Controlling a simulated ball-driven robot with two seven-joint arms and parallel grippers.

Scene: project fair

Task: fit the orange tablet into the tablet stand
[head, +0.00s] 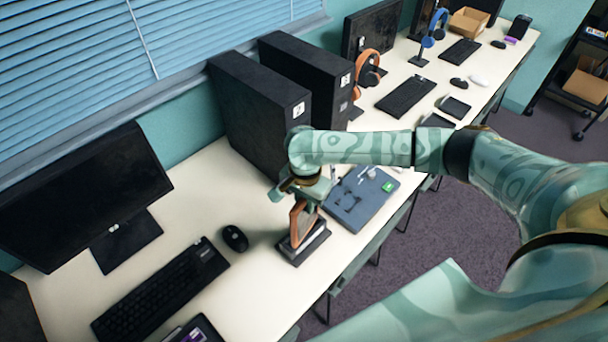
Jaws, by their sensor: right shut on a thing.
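The orange tablet (299,221) is upright, with its orange edge showing, on the white desk near the front edge. Its lower end is at the dark tablet stand (305,247); I cannot tell whether it is fully seated in the slot. My right gripper (303,192) reaches in from the right and is shut on the tablet's upper end. The gripper and wrist hide part of the tablet's top. My left gripper is not in view.
Two black computer towers (262,117) stand behind the gripper. A blue-grey board (362,197) lies right of the stand. A mouse (235,238), keyboard (160,291) and monitor (85,195) are on the left. Bare desk lies in front of the mouse.

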